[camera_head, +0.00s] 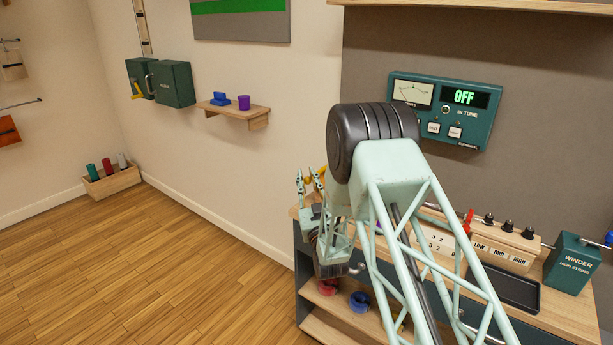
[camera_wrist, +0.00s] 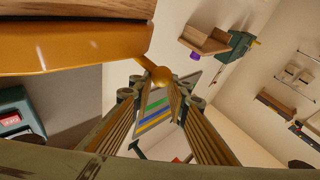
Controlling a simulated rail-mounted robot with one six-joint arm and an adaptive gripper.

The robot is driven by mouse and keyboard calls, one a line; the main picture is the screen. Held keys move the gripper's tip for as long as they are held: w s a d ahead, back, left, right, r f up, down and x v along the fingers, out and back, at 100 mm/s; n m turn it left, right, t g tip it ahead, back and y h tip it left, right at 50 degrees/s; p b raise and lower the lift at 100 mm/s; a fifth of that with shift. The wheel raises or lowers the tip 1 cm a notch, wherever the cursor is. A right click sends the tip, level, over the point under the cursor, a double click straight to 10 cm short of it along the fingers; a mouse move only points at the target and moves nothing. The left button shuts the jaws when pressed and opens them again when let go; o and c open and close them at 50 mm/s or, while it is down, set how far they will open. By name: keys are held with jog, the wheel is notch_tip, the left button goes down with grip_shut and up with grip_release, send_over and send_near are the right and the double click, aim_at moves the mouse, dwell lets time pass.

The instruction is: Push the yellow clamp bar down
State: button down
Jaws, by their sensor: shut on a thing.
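The yellow clamp bar (camera_wrist: 75,50) crosses the upper left of the wrist view, close to the camera, under a wooden piece. A short rod with a round knob (camera_wrist: 160,75) runs from it to between my fingers. My gripper (camera_wrist: 161,95) is shut on this knob end. In the head view my gripper (camera_head: 310,183) points up at the left end of the workbench, with a small bit of yellow (camera_head: 321,174) at its fingertips. Most of the bar is hidden behind my arm in that view.
The workbench (camera_head: 560,312) carries a row of knobs (camera_head: 505,226), a black tray (camera_head: 508,288) and a green winder (camera_head: 572,263). A wall shelf (camera_head: 236,110) and green boxes (camera_head: 172,84) are at left.

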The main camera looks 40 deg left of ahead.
jog(key=f, duration=0.3)
jog(key=shift+d, duration=0.3)
jog(key=c, duration=2.5)
grip_release()
jog(key=shift+w+d, duration=0.1)
jog(key=shift+d, duration=0.05)
jog(key=shift+o, duration=0.2)
jog(key=shift+s+d+f, duration=0.3)
jog(key=shift+s+d, duration=0.05)
jog(key=s+d, duration=0.6)
jog(key=d, duration=0.1)
jog(key=shift+s+d+f, duration=0.35)
jog(key=shift+d, duration=0.05)
jog(key=shift+w, duration=0.1)
